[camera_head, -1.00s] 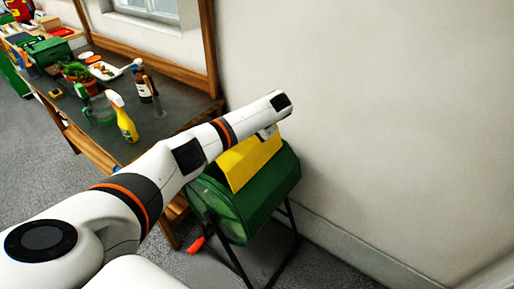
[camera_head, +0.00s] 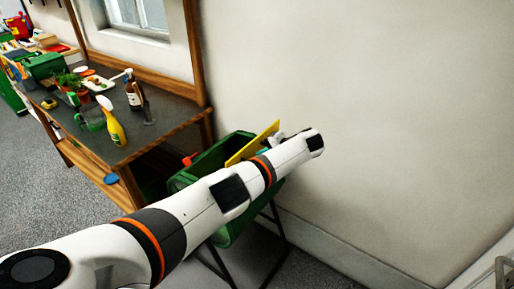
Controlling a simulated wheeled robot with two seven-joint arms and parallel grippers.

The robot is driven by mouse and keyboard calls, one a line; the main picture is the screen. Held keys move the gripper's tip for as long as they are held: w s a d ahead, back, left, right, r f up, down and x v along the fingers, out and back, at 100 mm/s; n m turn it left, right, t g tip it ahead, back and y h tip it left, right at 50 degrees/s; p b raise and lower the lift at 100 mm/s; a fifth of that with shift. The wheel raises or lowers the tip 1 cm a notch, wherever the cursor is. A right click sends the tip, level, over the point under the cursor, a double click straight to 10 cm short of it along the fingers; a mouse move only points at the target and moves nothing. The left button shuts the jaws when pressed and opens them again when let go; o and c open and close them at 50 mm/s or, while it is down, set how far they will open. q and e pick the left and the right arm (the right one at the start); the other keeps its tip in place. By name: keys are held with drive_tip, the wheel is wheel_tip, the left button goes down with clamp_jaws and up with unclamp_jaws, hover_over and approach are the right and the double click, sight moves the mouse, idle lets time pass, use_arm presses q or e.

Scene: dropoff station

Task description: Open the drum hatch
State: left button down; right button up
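The green drum (camera_head: 183,181) stands on dark legs by the wall, partly hidden behind my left arm. Its yellow hatch (camera_head: 252,143) stands up from the drum, seen nearly edge-on as a thin slanting plate. A dark green hollow shows beside it, so the hatch looks raised off the opening. A red crank handle (camera_head: 190,158) shows at the drum's upper left. My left arm crosses in front of the drum. A small part of my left gripper (camera_head: 276,141) shows by the hatch's right end; its fingers are mostly hidden, and I cannot tell whether they touch it. My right gripper is not seen.
A dark-topped wooden table (camera_head: 60,121) stands left of the drum, with a yellow spray bottle (camera_head: 113,128), a brown bottle (camera_head: 133,95) and plants. A grey metal object (camera_head: 505,268) shows at the lower right edge. The wall closes off the far side.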

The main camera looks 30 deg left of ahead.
use_arm(q)
drive_tip(key=shift+s+d+f, duration=0.15)
drive_tip(key=shift+d+f, duration=0.05)
drive_tip(key=shift+f, duration=0.4)
drive_tip(key=shift+s+d+f, duration=0.15)
drive_tip(key=shift+f, duration=0.4)
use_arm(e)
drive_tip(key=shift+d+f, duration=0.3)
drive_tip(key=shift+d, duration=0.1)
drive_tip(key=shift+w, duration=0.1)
use_arm(q)
drive_tip(key=c, duration=1.8)
unclamp_jaws()
drive_tip(key=shift+a, duration=0.1)
drive_tip(key=shift+o, duration=1.4)
drive_tip(key=shift+w+a+f, duration=0.1)
drive_tip(key=shift+a, duration=0.05)
drive_tip(key=shift+o, duration=0.2)
drive_tip(key=shift+w+a, duration=0.1)
drive_tip(key=shift+a, duration=0.05)
drive_tip(key=w+b+v, duration=0.1)
drive_tip(key=v, duration=1.1)
drive_tip(key=shift+s, duration=0.3)
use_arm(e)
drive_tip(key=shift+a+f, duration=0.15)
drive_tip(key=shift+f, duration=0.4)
